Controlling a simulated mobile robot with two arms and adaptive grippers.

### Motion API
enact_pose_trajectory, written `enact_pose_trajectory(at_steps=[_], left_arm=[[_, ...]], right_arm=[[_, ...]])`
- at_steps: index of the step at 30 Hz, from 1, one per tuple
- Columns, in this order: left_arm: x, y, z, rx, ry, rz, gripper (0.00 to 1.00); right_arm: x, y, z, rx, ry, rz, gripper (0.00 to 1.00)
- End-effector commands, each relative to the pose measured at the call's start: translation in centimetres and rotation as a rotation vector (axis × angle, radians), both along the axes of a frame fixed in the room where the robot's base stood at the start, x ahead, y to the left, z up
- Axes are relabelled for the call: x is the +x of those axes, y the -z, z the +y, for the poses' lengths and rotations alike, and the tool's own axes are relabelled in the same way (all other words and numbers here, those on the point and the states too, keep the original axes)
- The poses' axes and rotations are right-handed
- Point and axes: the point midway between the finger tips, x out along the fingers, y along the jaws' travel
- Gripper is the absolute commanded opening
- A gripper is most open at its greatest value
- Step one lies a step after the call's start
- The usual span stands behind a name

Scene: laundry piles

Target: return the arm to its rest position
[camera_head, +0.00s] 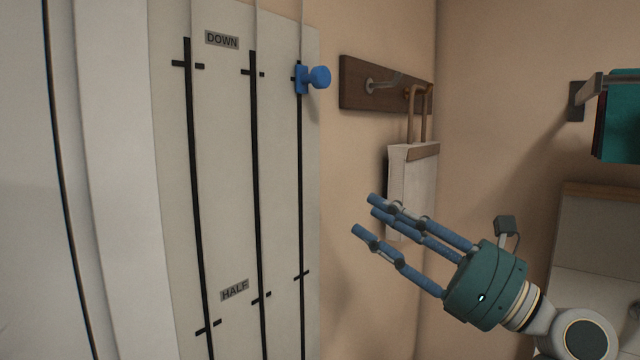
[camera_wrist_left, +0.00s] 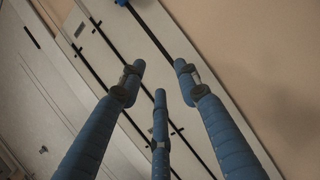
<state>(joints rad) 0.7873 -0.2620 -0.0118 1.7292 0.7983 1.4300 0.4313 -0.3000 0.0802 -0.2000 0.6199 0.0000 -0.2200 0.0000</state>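My left gripper (camera_head: 366,214) has blue jointed fingers on a dark green body and is held in the air at the lower right of the head view. Its fingers are spread, with nothing between them; the left wrist view shows the same gap between the fingertips (camera_wrist_left: 158,76). The fingers point toward the white slotted panel (camera_head: 226,170) but look clear of it. A blue knob (camera_head: 318,77) sits high in the panel's rightmost slot, level with the DOWN marks; its edge shows at the top of the left wrist view (camera_wrist_left: 121,2). My right gripper is not in view.
A wooden hook rail (camera_head: 352,85) is on the wall, with a pale hanging bag-like item (camera_head: 424,170) below it, behind my fingers. A rack with teal cloth (camera_head: 622,120) is at right. A pale bin or seat (camera_head: 600,235) stands below it.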

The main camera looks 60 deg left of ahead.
Motion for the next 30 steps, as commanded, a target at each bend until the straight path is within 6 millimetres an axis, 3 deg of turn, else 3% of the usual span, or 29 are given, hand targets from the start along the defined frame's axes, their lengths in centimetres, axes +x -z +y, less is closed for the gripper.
enact_pose_trajectory(at_steps=[23,26,30], left_arm=[[0.4,-0.1,-0.5,0.028,0.004,0.027,0.33],[1.4,-1.1,-1.0,0.13,0.02,0.129,0.33],[5.3,-2.6,-4.1,0.393,0.067,0.418,0.33]], right_arm=[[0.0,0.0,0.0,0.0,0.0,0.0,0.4],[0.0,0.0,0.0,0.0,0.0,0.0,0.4],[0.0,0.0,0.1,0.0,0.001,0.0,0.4]])
